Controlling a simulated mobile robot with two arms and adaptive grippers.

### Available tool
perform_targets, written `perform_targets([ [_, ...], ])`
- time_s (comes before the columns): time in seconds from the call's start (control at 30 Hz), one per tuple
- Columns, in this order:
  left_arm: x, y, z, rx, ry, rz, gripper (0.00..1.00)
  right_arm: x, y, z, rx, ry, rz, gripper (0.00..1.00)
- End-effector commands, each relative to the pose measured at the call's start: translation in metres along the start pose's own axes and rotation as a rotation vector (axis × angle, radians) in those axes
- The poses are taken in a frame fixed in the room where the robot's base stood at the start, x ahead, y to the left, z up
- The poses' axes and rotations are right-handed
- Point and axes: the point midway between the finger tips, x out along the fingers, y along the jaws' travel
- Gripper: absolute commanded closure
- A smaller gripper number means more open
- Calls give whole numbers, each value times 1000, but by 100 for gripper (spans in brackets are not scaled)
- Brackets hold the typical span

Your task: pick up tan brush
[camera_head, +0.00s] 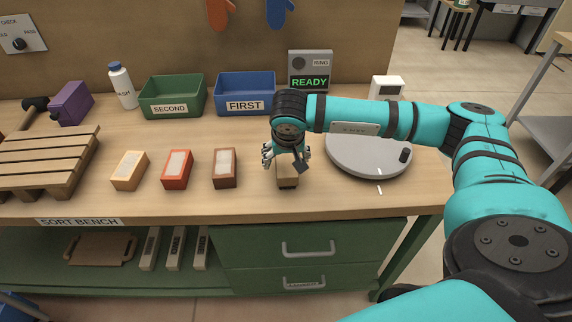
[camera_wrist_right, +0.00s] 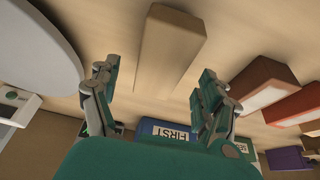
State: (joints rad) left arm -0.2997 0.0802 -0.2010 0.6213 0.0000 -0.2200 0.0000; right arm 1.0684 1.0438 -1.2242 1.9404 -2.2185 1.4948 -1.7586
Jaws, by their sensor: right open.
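The tan brush (camera_head: 288,180) looks like a plain tan block on the bench, right of the row of bricks; no bristles can be made out. My right gripper (camera_head: 286,160) is over its far part and hides some of it. In the right wrist view the tan brush (camera_wrist_right: 170,48) lies beyond the open, empty fingers of my right gripper (camera_wrist_right: 155,88), roughly in line with the gap between them. I cannot tell any contact. My left gripper is not in view.
A brown brick (camera_head: 225,168), a red brick (camera_head: 177,170) and an orange brick (camera_head: 129,171) stand to the left. A round grey plate (camera_head: 368,158) lies close on the right. A blue FIRST bin (camera_head: 245,94) and a green SECOND bin (camera_head: 172,96) stand behind.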

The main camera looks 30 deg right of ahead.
Motion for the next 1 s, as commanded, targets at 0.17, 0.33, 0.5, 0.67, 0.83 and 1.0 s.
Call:
perform_targets([
  [0.17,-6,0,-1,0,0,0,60,22,1,0,0,-1,1,21],
  [0.33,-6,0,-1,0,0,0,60,26,0,0,-1,1,-1,21],
  [0.5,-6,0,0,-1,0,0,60,26,0,0,0,1,-1,21],
  [0.67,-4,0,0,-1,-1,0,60,27,1,1,0,1,-1,21],
  [0.83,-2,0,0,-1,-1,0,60,28,1,1,0,1,-1,21],
  [1.0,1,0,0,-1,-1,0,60,30,1,2,0,1,-1,21],
])
